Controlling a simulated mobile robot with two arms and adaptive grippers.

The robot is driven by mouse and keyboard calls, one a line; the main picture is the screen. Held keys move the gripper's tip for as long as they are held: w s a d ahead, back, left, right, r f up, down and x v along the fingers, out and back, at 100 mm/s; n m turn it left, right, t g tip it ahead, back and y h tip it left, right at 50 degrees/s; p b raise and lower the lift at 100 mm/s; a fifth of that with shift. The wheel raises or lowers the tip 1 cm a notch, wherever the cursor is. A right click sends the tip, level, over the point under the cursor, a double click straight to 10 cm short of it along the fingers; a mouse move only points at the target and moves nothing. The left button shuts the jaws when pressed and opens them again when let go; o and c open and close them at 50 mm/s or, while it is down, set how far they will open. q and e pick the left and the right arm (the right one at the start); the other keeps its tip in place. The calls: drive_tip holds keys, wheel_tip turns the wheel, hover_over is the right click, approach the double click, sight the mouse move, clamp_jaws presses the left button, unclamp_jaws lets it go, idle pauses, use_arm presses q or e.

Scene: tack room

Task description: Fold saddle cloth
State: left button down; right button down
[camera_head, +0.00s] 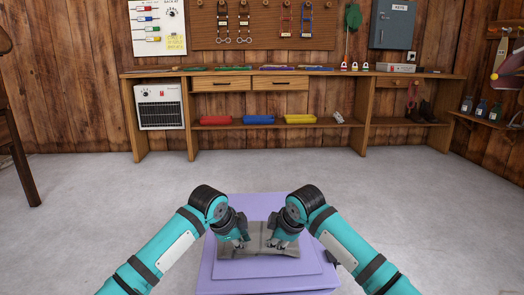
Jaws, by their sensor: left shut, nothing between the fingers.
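A grey cloth (258,249), which looks like the saddle cloth, lies on a purple stepped surface (255,267) in front of me. It shows as a flat, wide strip with creases. Both grippers hide parts of it. My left gripper (241,243) is shut and empty, pointing down over the left part of the cloth. My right gripper (278,243) points down over the right part; its fingers are too small to tell whether they are open or shut. I cannot tell whether either gripper touches the cloth.
A wooden workbench (290,73) runs along the back wall, with red (216,120), blue (258,119) and yellow (300,118) trays on its shelf. A heater (160,107) stands at its left. The grey floor between bench and purple surface is clear.

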sight(247, 257)
use_arm(q)
drive_tip(key=shift+d+f, duration=0.25)
drive_tip(key=shift+f, duration=0.15)
use_arm(e)
drive_tip(key=shift+a+f, duration=0.2)
drive_tip(key=shift+f, duration=0.2)
